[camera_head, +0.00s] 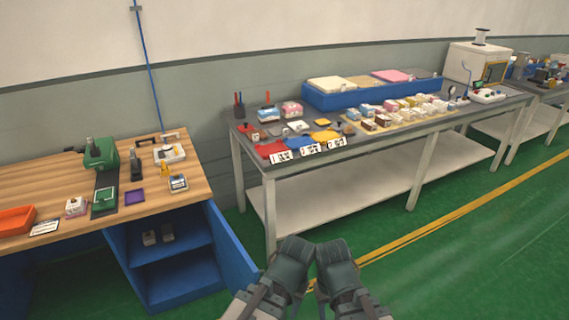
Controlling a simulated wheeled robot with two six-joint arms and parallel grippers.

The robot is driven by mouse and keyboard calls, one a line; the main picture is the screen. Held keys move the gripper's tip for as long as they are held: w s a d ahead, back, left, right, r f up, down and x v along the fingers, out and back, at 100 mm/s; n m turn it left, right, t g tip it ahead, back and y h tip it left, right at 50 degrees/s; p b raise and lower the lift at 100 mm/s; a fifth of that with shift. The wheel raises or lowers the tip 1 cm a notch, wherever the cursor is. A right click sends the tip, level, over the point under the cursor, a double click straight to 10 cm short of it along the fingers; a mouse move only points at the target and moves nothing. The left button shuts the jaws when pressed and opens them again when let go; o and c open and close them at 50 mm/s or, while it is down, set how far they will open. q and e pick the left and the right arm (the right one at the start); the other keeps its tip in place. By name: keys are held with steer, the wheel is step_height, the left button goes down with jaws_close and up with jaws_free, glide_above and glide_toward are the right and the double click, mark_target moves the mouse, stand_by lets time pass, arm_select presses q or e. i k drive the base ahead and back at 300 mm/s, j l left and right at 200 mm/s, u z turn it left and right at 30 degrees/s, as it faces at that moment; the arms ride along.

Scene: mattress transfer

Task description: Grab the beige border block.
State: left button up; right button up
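Several small blocks in white, beige, pink, blue and brown stand in rows on a beige board (383,127) on the long grey table. They are too small for me to tell which one is the beige border block. My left gripper (292,254) and my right gripper (336,258) are side by side at the bottom centre, in front of the table and well apart from the blocks. Their fingers cannot be made out. Nothing held shows.
The long grey table (243,145) also holds a blue tray (325,102) with beige and pink slabs and several small coloured plates. A wooden bench (50,177) with a green machine (100,153) stands at left, above a blue cabinet (118,262). Green floor is clear at right.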

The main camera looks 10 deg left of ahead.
mark_target(151, 239)
steer(key=u, duration=0.85)
steer(key=i+l+u, duration=0.15)
steer(key=l+u, duration=0.2)
steer(key=i+l+u, duration=0.1)
steer(key=l+u, duration=0.8)
steer(key=l, duration=1.4)
steer(key=i, duration=0.05)
